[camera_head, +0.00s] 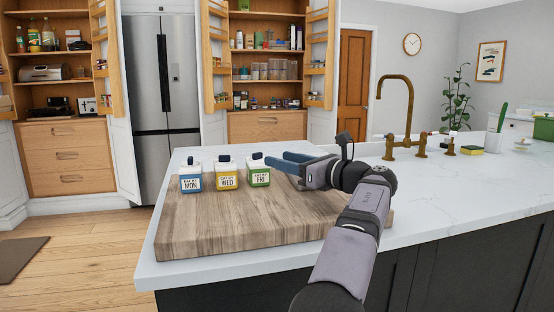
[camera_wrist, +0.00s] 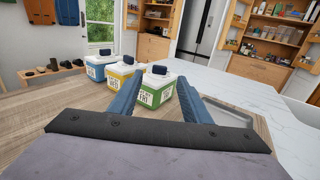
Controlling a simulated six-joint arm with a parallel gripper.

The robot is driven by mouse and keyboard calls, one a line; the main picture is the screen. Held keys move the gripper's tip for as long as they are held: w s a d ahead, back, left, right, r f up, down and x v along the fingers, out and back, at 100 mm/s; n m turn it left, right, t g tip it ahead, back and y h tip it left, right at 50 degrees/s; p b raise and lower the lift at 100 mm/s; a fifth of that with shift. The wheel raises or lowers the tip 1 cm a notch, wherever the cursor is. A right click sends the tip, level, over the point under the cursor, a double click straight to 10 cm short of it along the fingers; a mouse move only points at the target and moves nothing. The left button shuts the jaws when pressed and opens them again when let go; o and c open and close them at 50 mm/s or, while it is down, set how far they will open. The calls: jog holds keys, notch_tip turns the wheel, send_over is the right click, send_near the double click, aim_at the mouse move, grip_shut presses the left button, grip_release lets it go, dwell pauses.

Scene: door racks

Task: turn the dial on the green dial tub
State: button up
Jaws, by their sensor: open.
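The green dial tub (camera_head: 258,175) has a white lid, a dark dial on top and a label reading FRI. It stands upright on the wooden board, rightmost of three tubs. In the wrist view the green tub (camera_wrist: 156,98) stands just beyond and between my finger lines, with its dark dial (camera_wrist: 160,70) on the lid. My gripper (camera_head: 280,161) is open, its blue fingers pointing left at the tub's top from the right. In the wrist view the gripper (camera_wrist: 163,95) shows its two fingers apart with nothing held. Whether a finger touches the tub I cannot tell.
A yellow tub (camera_head: 226,177) marked WED and a blue tub (camera_head: 190,178) marked MON stand in a row to the left. The wooden board (camera_head: 235,225) is clear in front. A brass tap (camera_head: 400,115) stands behind my arm on the white counter.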

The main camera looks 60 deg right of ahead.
notch_tip(320, 180, up, 10)
jog(key=w+d+p, duration=0.1)
jog(key=p, duration=1.3)
jog(key=m+p, duration=0.5)
jog(key=p, duration=1.1)
send_near(259, 154)
jog(key=w, duration=0.1)
jog(key=w+d, duration=0.1)
jog(key=w, duration=0.1)
jog(key=shift+w+r+y, duration=0.15)
jog(key=shift+w+y, duration=0.1)
jog(key=shift+y, duration=0.15)
jog(key=shift+a+f+n, duration=0.1)
jog(key=shift+f+n, duration=0.2)
jog(key=shift+n, duration=0.3)
jog(key=n, duration=0.3)
jog(key=shift+s+r+n+h, duration=0.1)
jog(key=shift+r+n+h, duration=0.1)
jog(key=shift+n+h, duration=0.2)
jog(key=shift+p+x, duration=1.55)
jog(key=shift+x, duration=2.1)
